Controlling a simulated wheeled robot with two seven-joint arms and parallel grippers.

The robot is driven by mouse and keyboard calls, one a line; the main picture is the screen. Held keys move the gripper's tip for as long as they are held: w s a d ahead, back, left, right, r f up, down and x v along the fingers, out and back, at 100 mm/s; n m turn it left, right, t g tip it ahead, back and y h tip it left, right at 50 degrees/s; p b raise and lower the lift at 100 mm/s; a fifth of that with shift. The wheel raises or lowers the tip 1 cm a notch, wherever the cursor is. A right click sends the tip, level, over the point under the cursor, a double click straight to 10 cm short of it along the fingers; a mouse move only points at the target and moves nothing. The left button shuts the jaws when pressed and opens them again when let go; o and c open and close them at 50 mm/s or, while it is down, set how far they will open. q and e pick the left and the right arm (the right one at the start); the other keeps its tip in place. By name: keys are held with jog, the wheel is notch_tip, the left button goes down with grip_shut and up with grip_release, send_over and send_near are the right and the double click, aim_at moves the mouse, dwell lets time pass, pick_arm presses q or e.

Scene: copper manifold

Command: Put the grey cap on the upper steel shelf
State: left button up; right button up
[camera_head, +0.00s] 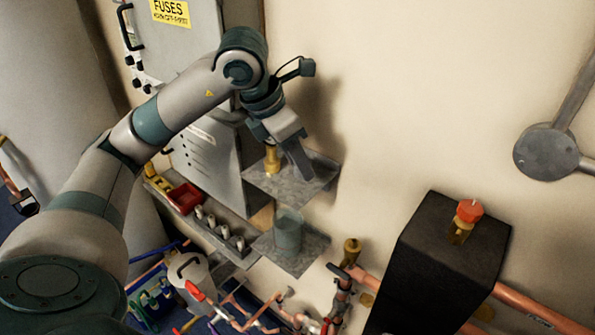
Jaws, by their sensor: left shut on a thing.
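My left gripper (301,170) reaches down over the upper steel shelf (318,186), its fingertips close above or at the plate. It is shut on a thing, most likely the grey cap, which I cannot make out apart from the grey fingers. Whether that thing touches the shelf cannot be told. A brass fitting (271,160) stands on the same shelf, just left of the fingers. My right gripper is not in view.
A lower steel shelf (310,257) holds a grey-green cup (288,232). A rack (228,242) with several small grey pieces and a red tray (185,197) lies left. A black box (425,265) with a red-topped brass valve (465,220) stands right.

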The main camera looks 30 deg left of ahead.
aim_at(297, 188)
pick_arm(q)
notch_tip(297, 188, down, 2)
jog(key=shift+f+p, duration=0.15)
jog(key=shift+p, duration=0.45)
jog(key=shift+f, duration=0.55)
jog(key=shift+f, duration=0.15)
jog(key=o, duration=0.7)
jog(key=shift+o, duration=0.2)
